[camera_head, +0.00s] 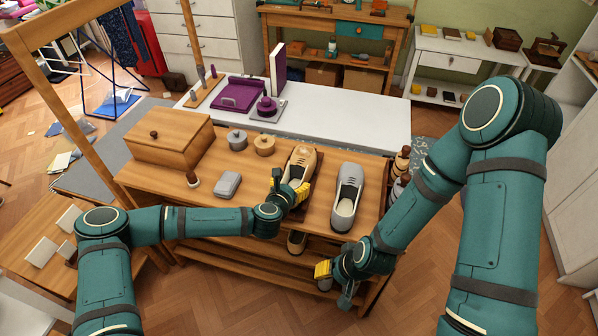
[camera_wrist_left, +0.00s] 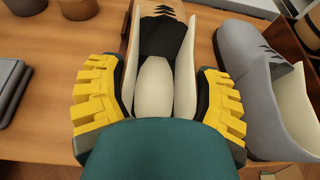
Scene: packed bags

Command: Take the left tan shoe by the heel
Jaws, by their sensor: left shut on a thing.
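The tan shoe (camera_head: 302,160) stands on the wooden bench top, its toe pointing away from me. My left gripper (camera_head: 290,190) is at its heel end. In the left wrist view the yellow fingers of my left gripper (camera_wrist_left: 158,100) are on both sides of the tan shoe (camera_wrist_left: 160,10), shut on its heel. The heel's back is hidden behind the teal gripper body. A grey shoe (camera_head: 347,195) stands to the right, and it also shows in the left wrist view (camera_wrist_left: 245,75). My right gripper (camera_head: 335,282) is in front of the bench; its finger opening is unclear.
The wooden bench (camera_head: 240,217) also carries a wooden box (camera_head: 168,142), a grey case (camera_head: 228,184) and two small round pots (camera_head: 237,139) (camera_head: 264,144). Brown rounded pieces (camera_head: 401,163) stand at the right end. More shoes (camera_head: 297,242) are on the shelf below.

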